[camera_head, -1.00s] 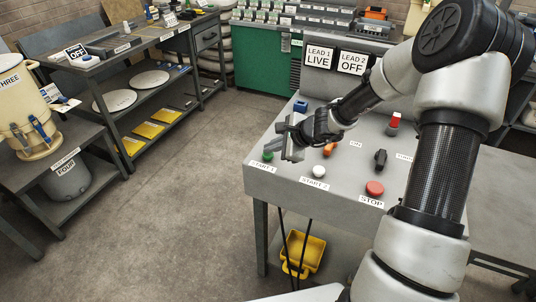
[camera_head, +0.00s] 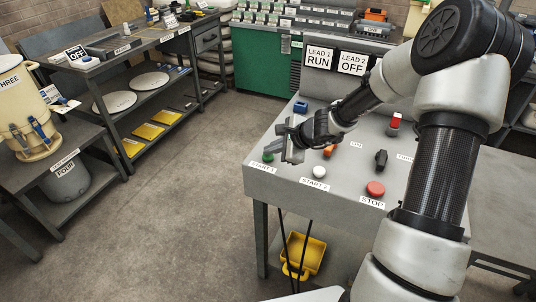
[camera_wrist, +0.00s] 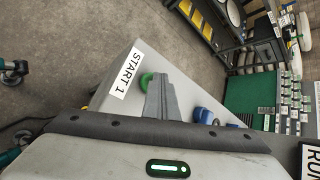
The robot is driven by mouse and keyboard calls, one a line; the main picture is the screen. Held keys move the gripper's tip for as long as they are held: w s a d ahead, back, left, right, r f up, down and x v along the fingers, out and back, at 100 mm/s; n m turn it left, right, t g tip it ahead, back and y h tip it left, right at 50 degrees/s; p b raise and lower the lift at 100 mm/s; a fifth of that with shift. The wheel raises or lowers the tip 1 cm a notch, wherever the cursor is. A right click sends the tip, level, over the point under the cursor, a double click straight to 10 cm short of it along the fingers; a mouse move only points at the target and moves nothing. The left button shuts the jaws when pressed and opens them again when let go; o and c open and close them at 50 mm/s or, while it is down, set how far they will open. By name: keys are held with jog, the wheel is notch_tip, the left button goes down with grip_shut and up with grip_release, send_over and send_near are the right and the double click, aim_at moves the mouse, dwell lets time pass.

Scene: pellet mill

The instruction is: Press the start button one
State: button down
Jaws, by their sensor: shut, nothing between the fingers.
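The green start button one (camera_head: 268,157) sits at the left corner of the grey console top (camera_head: 256,184), above a label reading START 1. It also shows in the wrist view (camera_wrist: 146,80), partly covered by my fingers. My gripper (camera_head: 286,157) is shut and empty, its fingertips low over the console right beside the green button. In the wrist view the closed fingers (camera_wrist: 162,97) overlap the button's edge; I cannot tell whether they touch it. The LEAD 1 display (camera_head: 319,59) reads RUN, and the LEAD 2 display (camera_head: 353,63) reads OFF.
A white START 2 button (camera_head: 319,172), a red STOP button (camera_head: 375,189), a black switch (camera_head: 380,158), an orange control (camera_head: 329,150) and a blue item (camera_head: 300,107) are also on the console. A yellow bin (camera_head: 303,254) is below. Open floor lies to the left.

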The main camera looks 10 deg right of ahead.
aim_at(271, 157)
jog(key=shift+r+p, duration=0.65)
jog(key=shift+r, duration=0.25)
jog(key=shift+r, duration=0.1)
notch_tip(271, 157, up, 5)
jog(key=p, duration=0.3)
jog(key=shift+p, duration=0.4)
jog(key=shift+a, duration=0.1)
